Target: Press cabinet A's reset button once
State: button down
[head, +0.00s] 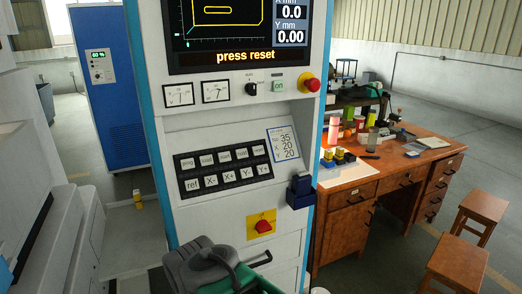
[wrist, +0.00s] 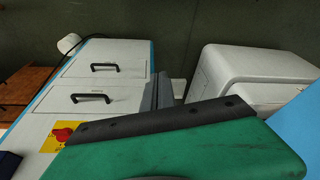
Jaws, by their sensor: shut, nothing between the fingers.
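A tall white control cabinet (head: 235,215) with blue edges fills the middle of the head view. Its screen (head: 240,30) reads "press reset". Below it are two dials, a black switch, a green "on" button (head: 278,86) and a red mushroom button (head: 308,86). A black keypad (head: 222,168) carries two rows of light keys; the top-row labels are too small to read surely. No cabinet letter shows. In the wrist view my gripper (wrist: 162,92) is shut and empty, with the cabinet's drawer fronts (wrist: 100,62) beyond it. Its fingertips are not distinguishable in the head view.
A yellow plate with a red knob (head: 263,226) sits low on the cabinet, near my green arm. A dark blue holder (head: 300,190) juts from its right edge. A cluttered wooden desk (head: 350,190) and stools (head: 458,262) stand right, a blue cabinet (head: 118,130) behind left.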

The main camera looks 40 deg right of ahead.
aim_at(258, 150)
jog(key=w+d+r+m+t+b, duration=0.1)
jog(key=w+d+r+t, duration=0.15)
jog(key=w, duration=0.25)
jog(key=w+d+r+m+t, duration=0.1)
jog(key=w+d+r+t, duration=0.15)
jog(key=w, duration=0.35)
jog(key=w+d+r+m+t, duration=0.1)
jog(key=w+d+r+t, duration=0.1)
jog(key=d+r, duration=0.2)
jog(key=w+d+r+m+t+b, duration=0.1)
jog(key=w+d+r+m+t, duration=0.1)
jog(key=d, duration=0.6)
jog(key=w+d+r+m+t+h, duration=0.1)
jog(key=w+d+r+m+t, duration=0.1)
jog(key=d+r, duration=0.3)
jog(key=shift+w+d+r+t, duration=0.15)
jog(key=shift+w+d+r, duration=0.1)
jog(key=shift+w, duration=0.15)
jog(key=shift+w+d+r+t, duration=0.1)
jog(key=shift+w+d+t, duration=0.1)
jog(key=shift+w, duration=0.2)
jog(key=s+d+r+m+t+h+b, duration=0.1)
jog(key=s+d+r+m+t+h, duration=0.2)
jog(key=s+d+r, duration=0.3)
jog(key=d+r+t, duration=0.1)
jog(key=d+r, duration=0.3)
jog(key=d, duration=0.2)
jog(key=shift+m+t, duration=0.35)
jog(key=shift+m, duration=0.05)
